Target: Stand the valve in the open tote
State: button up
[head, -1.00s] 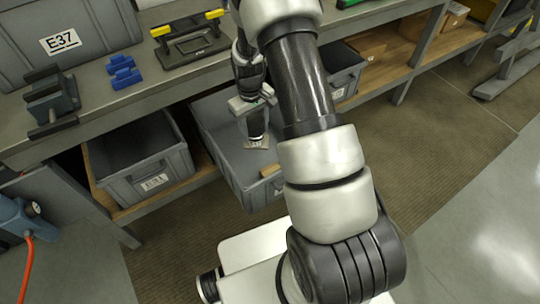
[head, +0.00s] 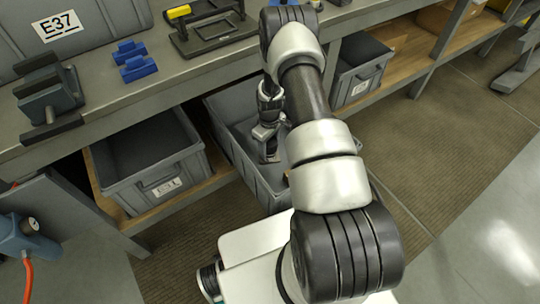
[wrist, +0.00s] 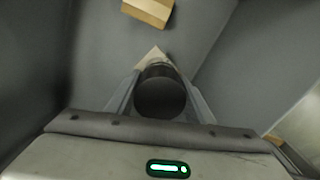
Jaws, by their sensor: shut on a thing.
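The valve (wrist: 160,97) is a dark round-topped cylinder with a pale, square-cornered base (wrist: 155,54) beneath it. My gripper (wrist: 160,103) is shut on it, one finger at each side. In the head view my gripper (head: 268,134) points down inside the grey open tote (head: 243,169), which sticks out from the lower shelf. The valve looks upright, low in the tote. I cannot tell whether its base touches the floor. My arm hides the tote's right part.
A wooden block (wrist: 148,11) lies on the tote floor beyond the valve. Tote walls rise close by on the left and right. Another grey tote (head: 147,163) stands to the left, and the bench edge (head: 130,101) lies above.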

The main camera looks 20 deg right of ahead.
notch_tip(320, 180, down, 9)
jog(key=shift+f+b, duration=0.2)
jog(key=shift+b, duration=0.7)
jog(key=shift+f+b, duration=0.25)
jog(key=shift+b, duration=0.05)
jog(key=o, duration=1.6)
jog(key=shift+r, duration=0.15)
